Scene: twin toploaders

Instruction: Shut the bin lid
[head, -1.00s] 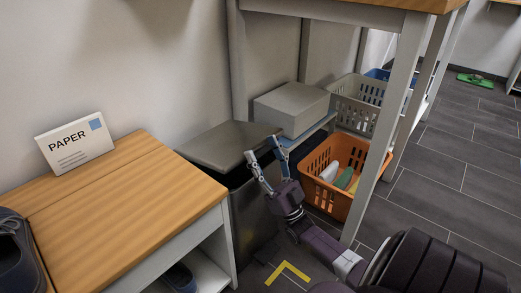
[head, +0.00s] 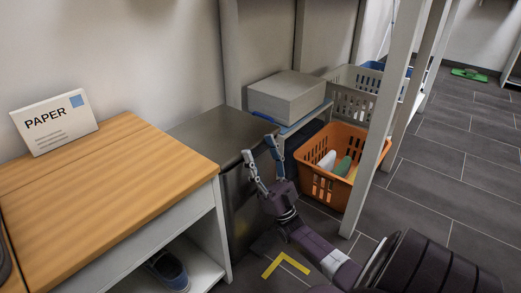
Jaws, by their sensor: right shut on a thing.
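The bin (head: 238,200) is a dark grey metal box between the wooden-topped bench and the shelf table. Its flat grey lid (head: 212,132) lies level and low over the bin's top, with no clear dark gap under the front edge. My right gripper (head: 259,149) is at the lid's right front corner, its two blue-grey fingers pointing up and spread around the lid's edge. It is shut on the lid; the exact contact is small and hard to see. My left gripper is not in view.
The bench (head: 140,165) with a PAPER sign (head: 54,122) stands close on the left. A grey box (head: 288,97), an orange basket (head: 325,185) and a pale basket (head: 352,95) are right of the bin. Table legs (head: 385,130) limit room; open floor lies further right.

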